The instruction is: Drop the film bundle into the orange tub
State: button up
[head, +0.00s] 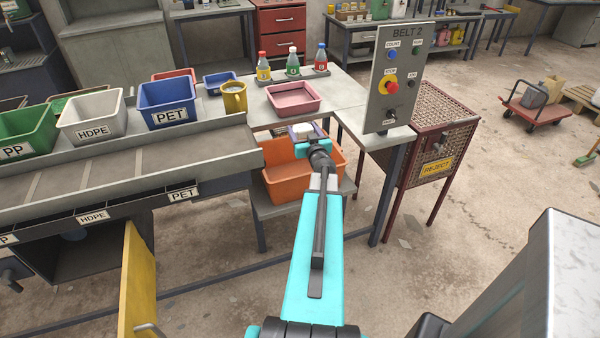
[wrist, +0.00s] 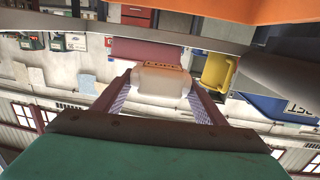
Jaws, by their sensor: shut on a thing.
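The film bundle (wrist: 160,82) is a pale, whitish roll with a brown-yellow printed band, seen in the wrist view between the two fingers. My gripper (wrist: 160,92) is shut on it. In the head view my gripper (head: 307,137) holds the bundle (head: 302,130) over the far part of the orange tub (head: 280,187), near its rim. The tub stands on a low shelf below the bench end, and my arm hides part of its inside. The tub's orange wall also fills the top right of the wrist view (wrist: 240,10).
A pink tray (head: 293,97), a yellow mug (head: 234,97) and the blue PET bin (head: 167,101) stand on the bench by the tub. The BELT 2 control panel (head: 396,75) and the red REJECT cage (head: 433,140) stand to the right. A bench leg (head: 388,190) is close right of my arm.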

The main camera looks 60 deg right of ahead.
jog(key=shift+f+b, duration=2.5)
jog(key=shift+b, duration=0.4)
jog(key=o, duration=1.1)
jog(key=shift+s+a, duration=0.1)
jog(key=shift+s, duration=0.1)
jog(key=p+v, duration=0.9)
jog(key=v, duration=0.4)
jog(key=shift+p, duration=0.4)
